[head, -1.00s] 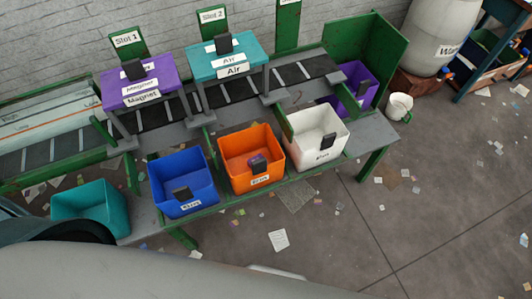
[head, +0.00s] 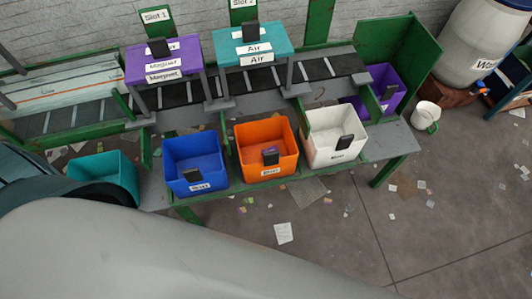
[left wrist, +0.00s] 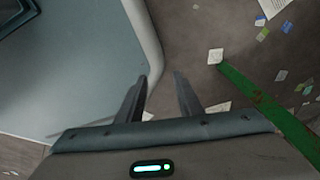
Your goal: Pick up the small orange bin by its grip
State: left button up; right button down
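The small orange bin (head: 254,132) stands upright on the green-edged lower shelf, between a blue bin (head: 194,152) and a white bin (head: 322,148). Its dark grip (head: 270,156) is on the front wall, above a white label. My left gripper (left wrist: 161,95) shows in the left wrist view with its two dark fingers apart and nothing between them. My right gripper is in neither view.
A teal bin (head: 104,174) stands at the shelf's left. Purple (head: 162,64) and teal (head: 252,45) slot stands rise over the belt behind. Littered floor (head: 330,235) lies in front.

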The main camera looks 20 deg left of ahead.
pick_arm(q)
jog(key=w+d+r+t+p, duration=0.1)
jog(key=w+r, duration=0.7)
jog(key=w, duration=0.4)
jog(key=w+d+r+t+p, duration=0.1)
jog(key=w+d+r, duration=0.1)
jog(key=w+r, duration=0.75)
jog(key=w+d+r+m+t+h, duration=0.15)
jog(key=w+d+r, duration=0.3)
jog(key=r, duration=0.75)
jog(key=w+d+r+m+g+h, duration=0.1)
jog(key=w+d+r+m+h, duration=0.15)
jog(key=w+r, duration=0.65)
notch_tip(320, 180, up, 13)
jog(key=w+a+m+g+p, duration=0.1)
jog(key=a+m, duration=0.1)
jog(key=m, duration=0.2)
jog(key=shift+w+a+f+m, duration=0.2)
jog(key=shift+w+a+m, duration=0.05)
jog(key=shift+w+m, duration=0.15)
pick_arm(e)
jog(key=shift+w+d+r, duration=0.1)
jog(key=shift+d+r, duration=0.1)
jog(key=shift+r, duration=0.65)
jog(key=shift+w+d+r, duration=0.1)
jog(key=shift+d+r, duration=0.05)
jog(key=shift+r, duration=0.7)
pick_arm(q)
jog(key=shift+g, duration=0.25)
